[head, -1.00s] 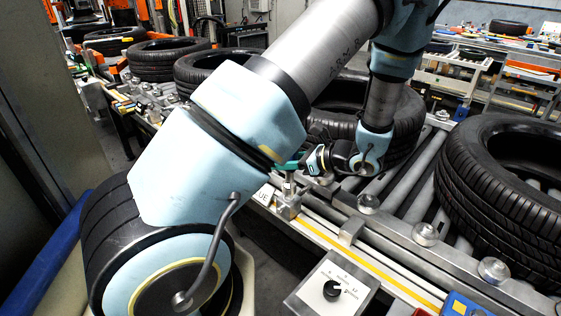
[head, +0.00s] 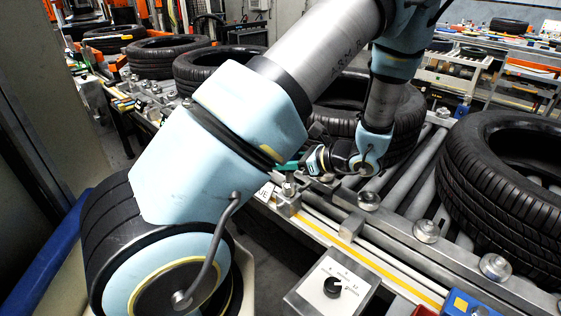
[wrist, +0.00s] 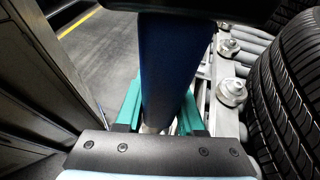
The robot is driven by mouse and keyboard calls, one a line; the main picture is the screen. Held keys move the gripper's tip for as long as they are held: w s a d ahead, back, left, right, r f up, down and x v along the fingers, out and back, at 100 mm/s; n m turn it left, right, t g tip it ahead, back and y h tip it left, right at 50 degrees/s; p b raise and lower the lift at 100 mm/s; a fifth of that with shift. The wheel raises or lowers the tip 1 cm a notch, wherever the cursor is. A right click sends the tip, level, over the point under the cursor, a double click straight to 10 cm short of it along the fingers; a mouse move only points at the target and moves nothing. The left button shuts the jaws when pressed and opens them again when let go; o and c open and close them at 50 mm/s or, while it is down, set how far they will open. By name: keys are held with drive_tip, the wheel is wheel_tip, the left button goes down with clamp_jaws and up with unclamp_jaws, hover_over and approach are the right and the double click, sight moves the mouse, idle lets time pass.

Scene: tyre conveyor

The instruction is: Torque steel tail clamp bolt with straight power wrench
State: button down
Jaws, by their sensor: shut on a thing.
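My gripper (head: 290,165) is low at the near edge of the roller conveyor, partly hidden behind my own arm in the head view. In the wrist view its green fingers (wrist: 160,118) are shut on a dark blue, upright cylindrical tool body, the straight power wrench (wrist: 165,65). The wrench's lower end is mostly hidden by the gripper. In the head view a steel clamp (head: 288,200) stands on the conveyor's edge rail just below the gripper. I cannot tell whether the wrench touches its bolt.
A large tyre (head: 505,185) lies on the rollers at right, and another tyre (head: 345,105) lies behind my arm. Bolts and brackets (head: 426,231) line the near rail. A control box with a knob (head: 332,287) stands in front. Grey floor (wrist: 105,60) is free left of the wrench.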

drive_tip(key=shift+f, duration=0.5)
idle(0.8)
drive_tip(key=shift+r, duration=0.1)
idle(0.3)
wheel_tip(320, 180, up, 7)
drive_tip(key=p, duration=0.5)
idle(0.7)
